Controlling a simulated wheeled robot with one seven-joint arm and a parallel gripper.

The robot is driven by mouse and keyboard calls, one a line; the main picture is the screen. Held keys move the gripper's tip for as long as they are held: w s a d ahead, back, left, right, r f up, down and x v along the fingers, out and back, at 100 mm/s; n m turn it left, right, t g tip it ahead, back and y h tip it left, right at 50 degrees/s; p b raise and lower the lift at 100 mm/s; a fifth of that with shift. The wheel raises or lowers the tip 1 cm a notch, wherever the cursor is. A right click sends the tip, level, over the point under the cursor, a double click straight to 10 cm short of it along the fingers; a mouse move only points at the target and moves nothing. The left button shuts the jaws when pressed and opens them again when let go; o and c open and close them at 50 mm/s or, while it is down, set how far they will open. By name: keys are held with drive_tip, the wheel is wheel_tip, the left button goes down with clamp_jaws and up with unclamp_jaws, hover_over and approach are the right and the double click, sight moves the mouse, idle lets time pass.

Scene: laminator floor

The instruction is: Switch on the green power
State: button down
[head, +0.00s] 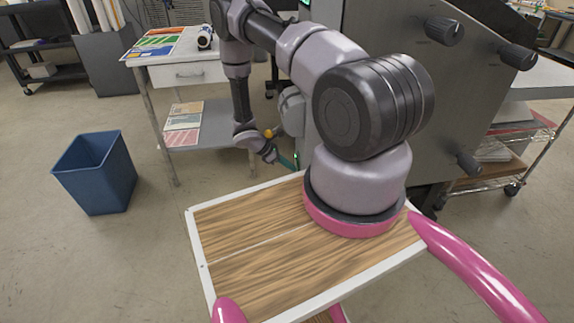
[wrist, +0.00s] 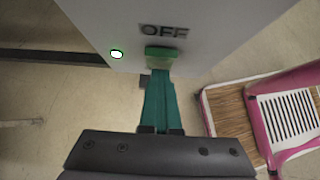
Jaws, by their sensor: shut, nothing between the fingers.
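The green power switch (wrist: 164,53) is on the lower part of a grey machine panel (wrist: 205,22) in the wrist view, just below the word OFF. In the head view my gripper (head: 290,163) is beside the machine's lower side, and the switch cannot be made out there.
The large grey machine (head: 400,45) with black knobs stands behind my arm. A white side table (head: 185,72) with a drawer and printed sheets stands left of it. A blue bin (head: 95,172) stands on the floor at left, with open floor around it.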

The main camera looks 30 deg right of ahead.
drive_tip(key=shift+s+d+r, duration=0.1)
drive_tip(key=shift+s+d, duration=0.3)
drive_tip(key=shift+d, duration=0.15)
drive_tip(key=shift+w+a+r, duration=0.1)
drive_tip(key=shift+w+r, duration=0.1)
drive_tip(key=shift+r, duration=0.25)
drive_tip(key=shift+w+a+r, duration=0.1)
drive_tip(key=shift+w+r, duration=0.05)
drive_tip(key=shift+r, duration=0.25)
drive_tip(key=a+f+v, duration=0.1)
drive_tip(key=v, duration=0.7)
drive_tip(key=shift+a+r, duration=0.25)
drive_tip(key=shift+w, duration=0.1)
